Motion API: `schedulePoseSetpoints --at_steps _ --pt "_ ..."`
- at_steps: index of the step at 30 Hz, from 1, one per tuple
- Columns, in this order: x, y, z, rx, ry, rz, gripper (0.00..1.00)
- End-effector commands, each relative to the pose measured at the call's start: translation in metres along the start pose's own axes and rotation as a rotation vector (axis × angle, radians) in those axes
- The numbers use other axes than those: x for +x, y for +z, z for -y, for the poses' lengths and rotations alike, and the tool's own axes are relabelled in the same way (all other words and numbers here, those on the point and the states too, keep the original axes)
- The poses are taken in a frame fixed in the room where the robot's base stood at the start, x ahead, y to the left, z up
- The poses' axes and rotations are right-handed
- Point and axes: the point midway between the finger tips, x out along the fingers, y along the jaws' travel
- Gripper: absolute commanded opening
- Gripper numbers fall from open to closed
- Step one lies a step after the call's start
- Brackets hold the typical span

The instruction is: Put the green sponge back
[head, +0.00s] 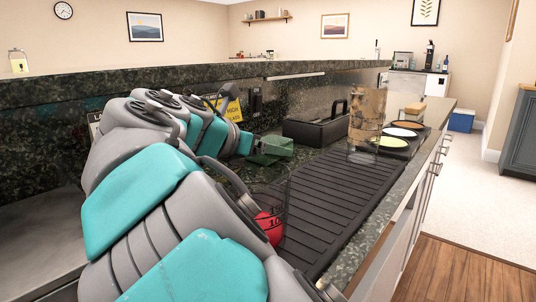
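A green block (275,145), which looks like the green sponge, shows on the counter side of my arm's wrist, in front of the dark backsplash. My arm fills the left and lower middle of the head view and reaches toward the back of the counter. The end of my arm, with my gripper (250,143), is right beside the green block. The fingers are too small and covered to make out. I cannot tell whether they hold the block or only stand next to it, nor whether the block rests on the counter.
A clear measuring cup with a red thing (269,227) inside stands close beside my arm. A black ribbed mat (335,195) covers the counter middle. Behind are a black caddy (312,130), a tall patterned glass (366,113) and a dark tray with coloured discs (412,135). A raised ledge (170,75) runs behind.

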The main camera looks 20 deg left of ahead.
Motion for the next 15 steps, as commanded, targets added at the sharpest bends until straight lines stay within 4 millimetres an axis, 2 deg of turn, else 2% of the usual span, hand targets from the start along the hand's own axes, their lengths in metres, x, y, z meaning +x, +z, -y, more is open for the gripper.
schedulePoseSetpoints --at_steps 10,11,15 --pt "0.0025 -0.0052 -0.0002 -0.001 -0.001 -0.001 0.00" --pt "0.0029 -0.0061 -0.0003 -0.001 0.000 -0.002 0.82" --pt "0.0033 -0.0073 -0.0006 -0.002 -0.001 -0.004 0.97"
